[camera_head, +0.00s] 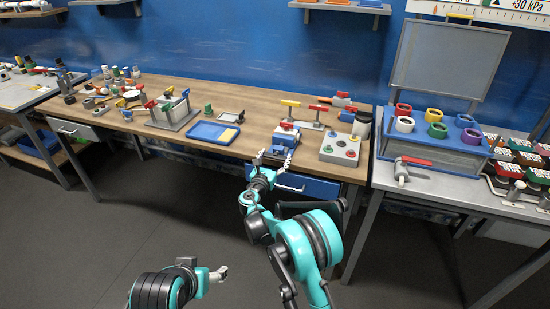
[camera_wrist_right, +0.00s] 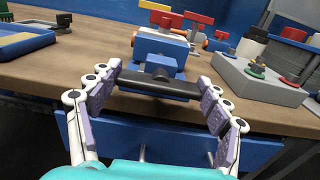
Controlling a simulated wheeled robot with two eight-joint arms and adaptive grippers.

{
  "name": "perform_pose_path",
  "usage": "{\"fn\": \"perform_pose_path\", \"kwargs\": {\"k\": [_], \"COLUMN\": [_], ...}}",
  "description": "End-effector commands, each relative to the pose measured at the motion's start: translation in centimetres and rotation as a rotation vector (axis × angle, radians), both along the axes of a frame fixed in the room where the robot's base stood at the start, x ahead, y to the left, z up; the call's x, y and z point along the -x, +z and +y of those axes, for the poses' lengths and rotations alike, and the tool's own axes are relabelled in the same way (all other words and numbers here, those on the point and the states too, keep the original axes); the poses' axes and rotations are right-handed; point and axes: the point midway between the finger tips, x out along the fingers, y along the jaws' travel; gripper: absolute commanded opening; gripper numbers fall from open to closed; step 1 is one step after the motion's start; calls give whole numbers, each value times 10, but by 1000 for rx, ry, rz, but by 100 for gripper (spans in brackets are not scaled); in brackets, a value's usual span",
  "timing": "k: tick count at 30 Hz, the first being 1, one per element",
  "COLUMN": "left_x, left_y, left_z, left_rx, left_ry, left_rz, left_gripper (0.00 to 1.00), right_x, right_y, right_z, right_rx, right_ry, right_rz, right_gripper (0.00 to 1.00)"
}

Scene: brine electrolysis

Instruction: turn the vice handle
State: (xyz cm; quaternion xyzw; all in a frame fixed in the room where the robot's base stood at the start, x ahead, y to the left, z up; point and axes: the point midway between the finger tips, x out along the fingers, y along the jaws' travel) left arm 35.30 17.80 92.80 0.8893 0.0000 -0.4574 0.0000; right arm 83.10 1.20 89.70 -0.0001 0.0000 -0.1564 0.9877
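The blue vice (camera_head: 286,134) stands at the front edge of the wooden bench in the head view. In the right wrist view the vice (camera_wrist_right: 161,45) is straight ahead, with its dark handle bar (camera_wrist_right: 158,86) lying roughly level across the front. My right gripper (camera_head: 272,158) is at the bench edge in front of the vice. In the wrist view the right gripper (camera_wrist_right: 160,100) has its fingers spread wide, one near each end of the bar. I cannot tell whether they touch it. My left gripper (camera_head: 218,273) is low over the floor, away from the bench; its finger opening is unclear.
A grey block with coloured knobs (camera_head: 340,148) stands right of the vice, and a blue tray (camera_head: 214,132) lies to its left. A blue drawer (camera_head: 308,186) with a handle is under the bench edge.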

Motion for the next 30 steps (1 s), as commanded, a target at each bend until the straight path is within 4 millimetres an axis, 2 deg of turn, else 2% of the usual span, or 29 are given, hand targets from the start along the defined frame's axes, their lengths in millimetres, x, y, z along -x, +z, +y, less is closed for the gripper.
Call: {"fn": "perform_pose_path", "kwargs": {"k": [8, 18, 28, 29, 30], "left_x": [0, 0, 0, 0, 0], "left_y": [0, 0, 0, 0, 0], "left_z": [0, 0, 0, 0, 0], "left_rx": [0, 0, 0, 0, 0], "left_ry": [0, 0, 0, 0, 0], "left_rz": [0, 0, 0, 0, 0], "left_gripper": [71, 71, 71, 71, 71], "right_x": [0, 0, 0, 0, 0], "right_y": [0, 0, 0, 0, 0], "right_z": [0, 0, 0, 0, 0], "right_rx": [-30, -332, -356, -356, -355], "right_ry": [0, 0, 0, 0, 0], "right_rz": [-10, -108, -116, -116, -115], "right_gripper": [48, 48, 48, 82, 93]}}
